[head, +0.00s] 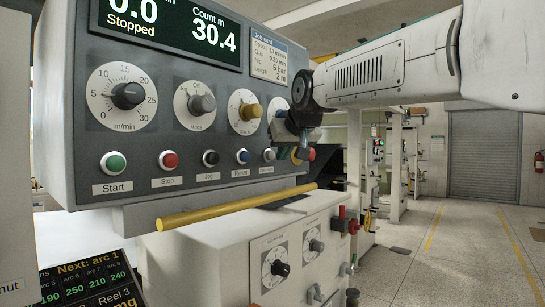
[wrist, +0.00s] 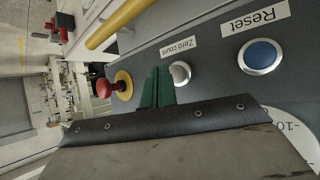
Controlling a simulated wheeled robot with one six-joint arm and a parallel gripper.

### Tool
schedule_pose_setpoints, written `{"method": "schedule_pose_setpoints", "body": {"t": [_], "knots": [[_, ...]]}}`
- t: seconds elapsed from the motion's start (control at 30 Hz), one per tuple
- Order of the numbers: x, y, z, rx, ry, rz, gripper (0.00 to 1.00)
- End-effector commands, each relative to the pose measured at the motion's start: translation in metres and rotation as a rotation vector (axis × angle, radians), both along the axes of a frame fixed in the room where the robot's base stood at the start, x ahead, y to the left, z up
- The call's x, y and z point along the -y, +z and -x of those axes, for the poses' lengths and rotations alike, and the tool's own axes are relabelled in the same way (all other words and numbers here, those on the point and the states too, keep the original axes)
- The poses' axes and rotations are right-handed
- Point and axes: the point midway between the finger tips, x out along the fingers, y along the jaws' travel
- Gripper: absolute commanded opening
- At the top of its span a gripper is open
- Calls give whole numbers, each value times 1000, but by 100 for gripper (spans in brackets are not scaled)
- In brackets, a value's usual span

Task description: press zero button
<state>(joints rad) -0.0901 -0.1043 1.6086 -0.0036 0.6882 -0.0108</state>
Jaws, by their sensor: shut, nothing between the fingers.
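The zero button (wrist: 180,73) is a small pale round button with a metal rim, beside a "Zero count" label (wrist: 178,48) in the wrist view. In the head view the zero button (head: 269,154) is the pale one right of the blue button. My gripper (wrist: 158,88) shows dark green fingers, shut and empty, between the zero button and the red mushroom button. In the head view my gripper (head: 304,136) is by the panel's right end, above and right of the zero button. I cannot tell how far the fingertips are from the panel.
The blue Reset button (wrist: 261,57) and the red mushroom button (wrist: 112,86) on a yellow ring flank the zero button. Start (head: 115,162), Stop (head: 169,160) and Jog (head: 210,158) buttons lie further left. Dials sit above; a yellow bar (head: 235,206) runs below the panel.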

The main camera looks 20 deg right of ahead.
Motion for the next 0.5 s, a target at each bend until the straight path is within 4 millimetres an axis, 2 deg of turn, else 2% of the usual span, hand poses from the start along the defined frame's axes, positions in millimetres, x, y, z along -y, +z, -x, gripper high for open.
{"method": "schedule_pose_setpoints", "body": {"t": [0.5], "knots": [[-4,0,-6,0,0,0,0]]}}
